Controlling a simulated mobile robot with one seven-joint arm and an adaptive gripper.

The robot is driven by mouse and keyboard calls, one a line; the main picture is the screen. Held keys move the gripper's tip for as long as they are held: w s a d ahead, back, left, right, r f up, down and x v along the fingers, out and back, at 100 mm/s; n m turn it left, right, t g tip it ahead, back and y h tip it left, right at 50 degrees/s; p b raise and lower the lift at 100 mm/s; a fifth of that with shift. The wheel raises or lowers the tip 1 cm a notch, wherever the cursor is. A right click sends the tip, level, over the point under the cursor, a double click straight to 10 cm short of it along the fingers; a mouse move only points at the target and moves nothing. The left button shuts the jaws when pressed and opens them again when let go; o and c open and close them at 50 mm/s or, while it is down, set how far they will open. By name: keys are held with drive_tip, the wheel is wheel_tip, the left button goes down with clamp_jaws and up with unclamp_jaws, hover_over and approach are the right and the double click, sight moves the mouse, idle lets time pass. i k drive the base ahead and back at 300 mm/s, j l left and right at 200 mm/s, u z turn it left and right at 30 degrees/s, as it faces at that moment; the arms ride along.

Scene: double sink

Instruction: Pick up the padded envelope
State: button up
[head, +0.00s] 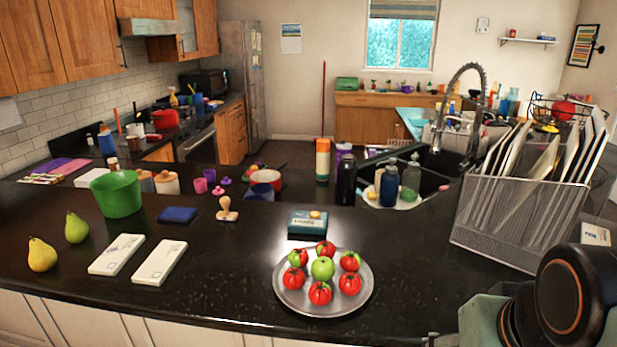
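No item is clearly recognisable as the padded envelope. Two flat white rectangular packets lie side by side on the dark counter at the lower left, a left one (117,254) and a right one (160,263). Each bears small dark marks, and I cannot tell whether either is padded. Several upright white and pale sheets or envelopes (541,167) stand in a grey mesh holder (510,222) at the right. Part of my arm shows at the lower right corner, in front of the counter. My gripper's fingers are not in view.
A round metal tray (283,297) holds red tomatoes and a green apple near the front edge. Two pears, a green bowl (118,194), a blue box (178,214), a stamp (227,209) and a teal box (307,222) stand around. The counter between packets and tray is clear.

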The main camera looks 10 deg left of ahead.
sight(111, 260)
drive_tip(key=u, duration=1.95)
drive_tip(key=i+j+u, duration=0.25)
drive_tip(key=i+j, duration=0.2)
drive_tip(key=i+j+u, duration=0.25)
drive_tip(key=i, duration=0.4)
drive_tip(key=z, duration=0.15)
drive_tip(key=u, duration=0.15)
